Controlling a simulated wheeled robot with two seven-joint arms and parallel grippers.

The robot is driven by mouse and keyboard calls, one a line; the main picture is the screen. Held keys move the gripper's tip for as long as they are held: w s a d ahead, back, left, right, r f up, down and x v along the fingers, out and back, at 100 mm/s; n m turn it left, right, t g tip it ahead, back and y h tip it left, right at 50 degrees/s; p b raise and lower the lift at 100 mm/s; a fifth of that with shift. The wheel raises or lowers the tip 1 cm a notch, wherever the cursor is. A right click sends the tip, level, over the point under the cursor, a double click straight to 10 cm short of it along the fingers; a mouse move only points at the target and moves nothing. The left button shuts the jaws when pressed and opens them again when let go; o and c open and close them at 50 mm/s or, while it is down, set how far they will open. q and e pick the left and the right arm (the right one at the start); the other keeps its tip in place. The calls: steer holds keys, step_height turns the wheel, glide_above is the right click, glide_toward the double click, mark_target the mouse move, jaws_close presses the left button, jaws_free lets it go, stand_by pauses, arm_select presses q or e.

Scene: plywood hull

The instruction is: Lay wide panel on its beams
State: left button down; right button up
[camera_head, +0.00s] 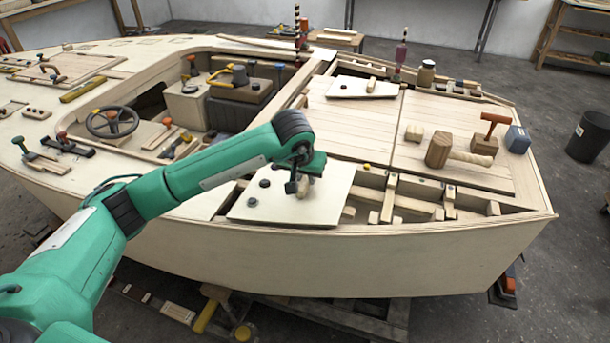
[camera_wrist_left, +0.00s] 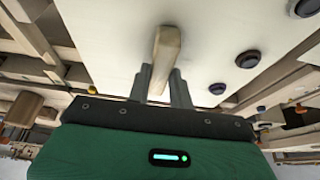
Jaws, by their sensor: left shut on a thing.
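A pale wide panel (camera_head: 325,207) with several dark round knobs is at the near side of the deck, over the left part of the framed opening. It also fills the upper middle of the left wrist view (camera_wrist_left: 110,40). My left gripper (camera_head: 301,187) is shut on the light wooden handle (camera_wrist_left: 166,45) that stands on the panel. The beams (camera_head: 388,205) show bare to the right of the panel; those under it are hidden. I cannot tell whether the panel touches them. My right gripper is not in view.
A smaller pale panel (camera_head: 350,87) with a wooden handle lies on the far deck. A mallet (camera_head: 450,152), an orange-handled tool (camera_head: 489,132) and a blue block (camera_head: 517,139) stand on the right deck. A steering wheel (camera_head: 111,122) is at the left.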

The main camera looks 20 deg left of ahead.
arm_select(q)
steer(key=shift+f+b, duration=0.55)
steer(key=shift+f, duration=0.15)
steer(key=c, duration=1.2)
jaws_free()
